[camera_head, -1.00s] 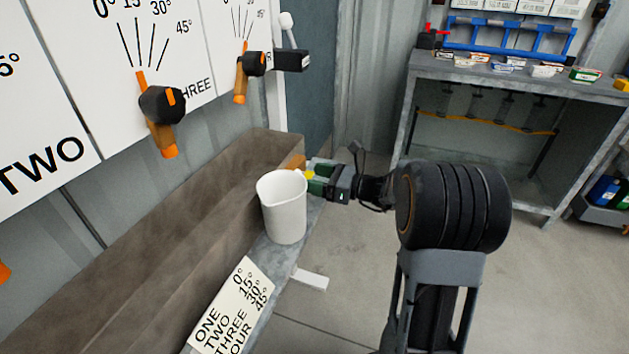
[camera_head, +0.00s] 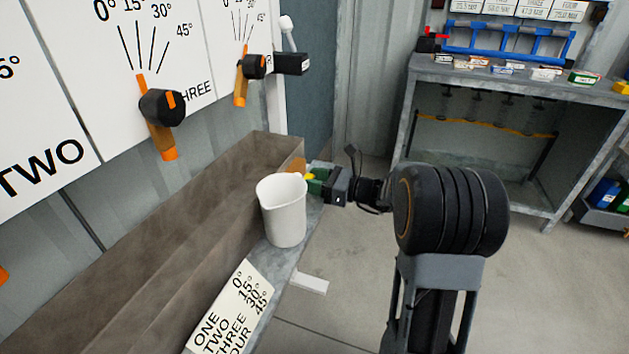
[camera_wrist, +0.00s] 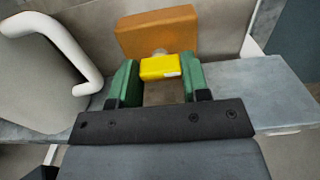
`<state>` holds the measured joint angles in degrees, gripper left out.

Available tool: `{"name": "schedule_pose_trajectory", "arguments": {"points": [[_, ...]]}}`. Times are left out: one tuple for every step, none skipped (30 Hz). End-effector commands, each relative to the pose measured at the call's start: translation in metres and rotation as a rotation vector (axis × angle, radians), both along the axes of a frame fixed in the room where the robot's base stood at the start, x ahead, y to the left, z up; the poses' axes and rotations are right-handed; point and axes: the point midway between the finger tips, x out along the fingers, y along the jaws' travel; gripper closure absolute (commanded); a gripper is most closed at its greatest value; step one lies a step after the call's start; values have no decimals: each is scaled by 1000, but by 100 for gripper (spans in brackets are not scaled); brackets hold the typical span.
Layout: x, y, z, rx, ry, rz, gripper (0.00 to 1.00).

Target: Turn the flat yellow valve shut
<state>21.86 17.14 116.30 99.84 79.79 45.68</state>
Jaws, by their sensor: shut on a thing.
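The flat yellow valve (camera_wrist: 160,67) shows in the wrist view as a small yellow block in front of an orange block (camera_wrist: 157,32). My gripper (camera_wrist: 158,80) has its green fingers on either side of the yellow piece, closed on it. In the head view my gripper (camera_head: 315,180) is at the end of the trough, just right of the white jug. Only a small bit of the yellow valve (camera_head: 309,177) shows there, beside the orange block (camera_head: 298,165).
A white jug (camera_head: 283,212) stands on the grey ledge close left of my gripper; its handle (camera_wrist: 62,45) shows in the wrist view. A label card (camera_head: 232,308) lies nearer. Orange-handled levers (camera_head: 160,115) are on the wall panels. A workbench (camera_head: 520,80) stands at the back right.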

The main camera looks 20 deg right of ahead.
Motion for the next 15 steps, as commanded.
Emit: {"name": "schedule_pose_trajectory", "arguments": {"points": [[0,0,0,-1,-1,0,81],[0,0,0,-2,-2,0,81],[0,0,0,-5,-6,0,81],[0,0,-1,-8,-11,0,81],[0,0,-1,-12,-16,0,81],[0,0,-1,-19,-26,0,81],[0,0,-1,-25,-35,0,81],[0,0,-1,-33,-45,0,81],[0,0,-2,-46,-63,0,81],[0,0,-2,-56,-77,0,81],[0,0,-2,-68,-93,0,81],[0,0,-3,-85,-117,0,81],[0,0,-3,-99,-136,0,81],[0,0,-3,-114,-157,0,81],[0,0,-3,-136,-185,0,81]]}}
